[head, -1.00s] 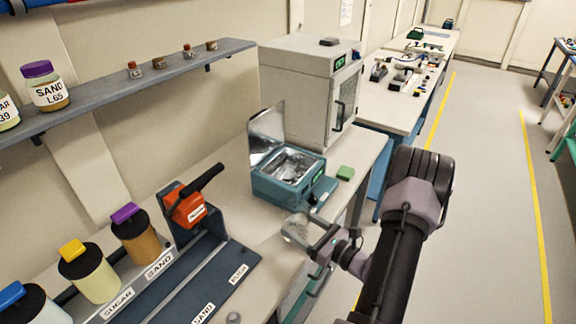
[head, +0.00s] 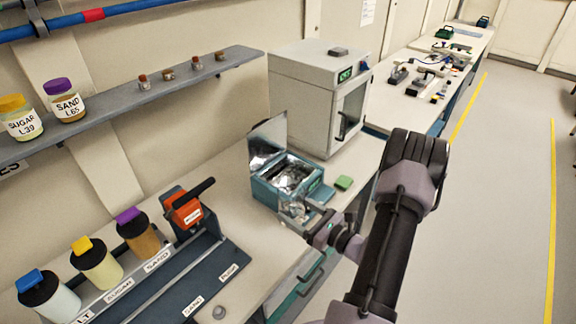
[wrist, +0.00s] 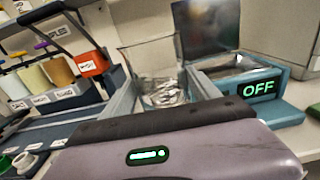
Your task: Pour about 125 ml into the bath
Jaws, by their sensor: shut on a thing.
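The bath (head: 262,190) is a teal box with a shiny metal basin and a raised lid on the bench. It also shows in the wrist view (wrist: 235,86), where its display reads OFF. My gripper (head: 300,214) is shut on a clear glass beaker (wrist: 148,57), which stands between the two fingers in the wrist view. Clear liquid appears to be low in the beaker, which looks about upright. In the head view the beaker (head: 292,207) is small and blurred, at the bath's near side. I cannot tell whether it overlaps the basin. The liquid level in the bath is unclear.
A grey oven-like cabinet (head: 305,95) stands behind the bath. A green block (head: 343,182) lies right of the bath. An orange device (head: 186,212) and labelled jars (head: 97,265) stand to the left. A shelf (head: 110,112) with jars runs along the wall.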

